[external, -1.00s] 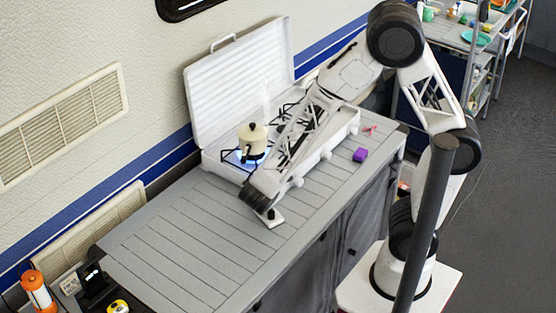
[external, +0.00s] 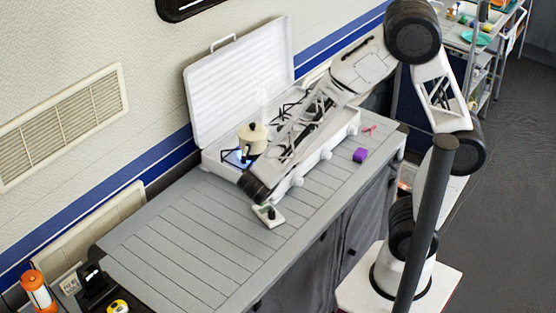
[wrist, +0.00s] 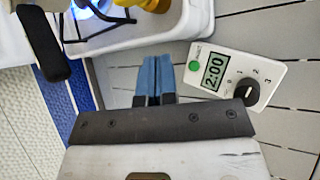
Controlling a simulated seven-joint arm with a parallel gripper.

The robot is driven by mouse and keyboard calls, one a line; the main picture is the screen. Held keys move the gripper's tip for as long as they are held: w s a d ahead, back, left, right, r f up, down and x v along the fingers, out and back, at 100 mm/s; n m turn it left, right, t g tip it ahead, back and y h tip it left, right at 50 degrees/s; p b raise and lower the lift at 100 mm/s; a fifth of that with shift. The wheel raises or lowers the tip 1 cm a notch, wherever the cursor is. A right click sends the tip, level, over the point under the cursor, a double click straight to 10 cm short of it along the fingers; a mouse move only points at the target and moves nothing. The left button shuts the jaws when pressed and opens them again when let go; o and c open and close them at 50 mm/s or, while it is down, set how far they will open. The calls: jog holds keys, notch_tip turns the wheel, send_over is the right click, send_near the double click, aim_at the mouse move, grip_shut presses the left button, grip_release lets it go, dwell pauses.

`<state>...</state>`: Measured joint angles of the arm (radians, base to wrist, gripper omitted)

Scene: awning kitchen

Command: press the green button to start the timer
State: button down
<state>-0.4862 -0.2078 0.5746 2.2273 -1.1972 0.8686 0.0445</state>
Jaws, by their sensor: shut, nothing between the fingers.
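The timer (wrist: 222,62) is a white block with a display reading 2:00, a black knob (wrist: 247,93) and numbers. The green button (wrist: 194,66) is at its left end in the wrist view. In the external view the timer (external: 262,220) lies on the grey slatted counter, just in front of my arm's end. My gripper (wrist: 157,60) is shut and empty, with its blue fingers side by side. In the wrist view the fingertips are left of the green button, with a gap in the picture. Their height above the counter is unclear. The fingers are hard to make out in the external view.
An open white camp stove (external: 238,85) stands behind the timer, with a cream pot (external: 252,135) over a blue flame. Its white edge (wrist: 130,42) lies close to my fingertips in the wrist view. The counter's left part is clear.

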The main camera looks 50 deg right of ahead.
jog(key=shift+r, duration=0.7)
jog(key=shift+s+d+r+m, duration=0.15)
jog(key=shift+d+r+m, duration=0.15)
jog(key=shift+d+r, duration=0.1)
jog(key=s+d+r+m+g+y, duration=0.1)
jog(key=s+d+r+m+y, duration=0.2)
jog(key=s+d+r+m, duration=0.2)
jog(key=s+d+r+m+g+y, duration=0.1)
jog(key=s+d+r+m+y, duration=0.3)
jog(key=s+r+m, duration=0.6)
jog(key=s+d+r, duration=0.2)
jog(key=s+r, duration=0.1)
jog(key=r, duration=0.1)
jog(key=shift+s+r+m+g, duration=0.3)
jog(key=shift+m+g, duration=0.1)
jog(key=shift+w, duration=0.1)
